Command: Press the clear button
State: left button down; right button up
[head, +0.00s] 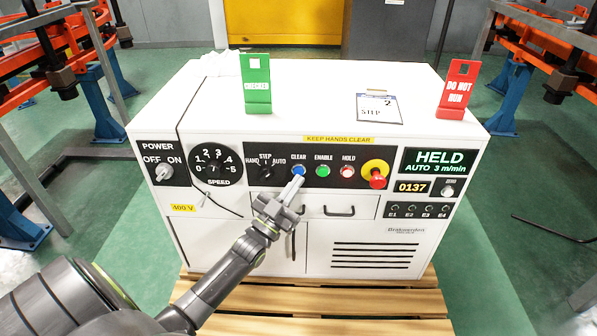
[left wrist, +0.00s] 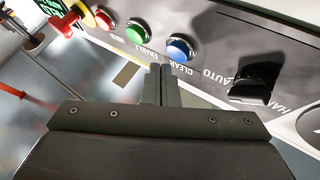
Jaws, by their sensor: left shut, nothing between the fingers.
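The blue clear button (head: 298,170) is on the black strip of the white control cabinet, under the label CLEAR. My left gripper (head: 297,183) is shut and empty, its fingertips just below the blue button in the head view. In the left wrist view the shut fingers (left wrist: 161,72) point at the panel beside the blue button (left wrist: 180,48). I cannot tell whether they touch the panel. The green enable button (head: 322,171) and red hold button (head: 347,171) are to the right of it in the head view. My right gripper is not in view.
A mode selector knob (head: 266,171) is left of the blue button, and a red emergency stop (head: 377,178) on yellow is to the right. The display (head: 435,162) reads HELD. A drawer handle (head: 339,211) is below. Green and red signs stand on the cabinet top.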

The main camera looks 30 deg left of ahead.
pick_arm(q)
jog(key=s+d, duration=0.1)
jog(key=s+p, duration=0.1)
jog(key=s, duration=0.1)
jog(key=s+d+p, duration=0.1)
jog(key=shift+s+d, duration=0.15)
jog(key=shift+d, duration=0.15)
dwell(0.8)
